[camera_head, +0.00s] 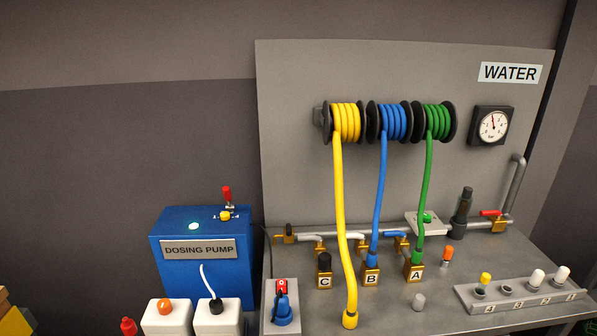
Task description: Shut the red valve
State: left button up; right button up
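The red valve has a red lever handle (490,213) on a brass body (499,226) at the right of the bench, below the WATER sign. The grey pipe (517,185) comes down from the panel to this valve. The handle lies roughly level and points left from the body, seemingly along the pipe. Neither of my grippers is in view, and nothing touches the handle.
A dark upright cylinder (462,212) stands just left of the valve. Yellow, blue and green hoses (428,190) hang from reels. A rack with several caps (520,300) lies in front. The blue dosing pump (200,285) stands left.

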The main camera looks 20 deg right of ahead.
aim_at(489, 213)
jog(key=z, duration=0.8)
jog(key=i+l+z, duration=0.2)
jog(key=l+z, duration=0.25)
jog(key=i+l+z, duration=0.2)
jog(key=z, duration=0.25)
jog(key=i+l, duration=0.45)
jog(key=l+u, duration=0.8)
jog(key=i+l, duration=0.05)
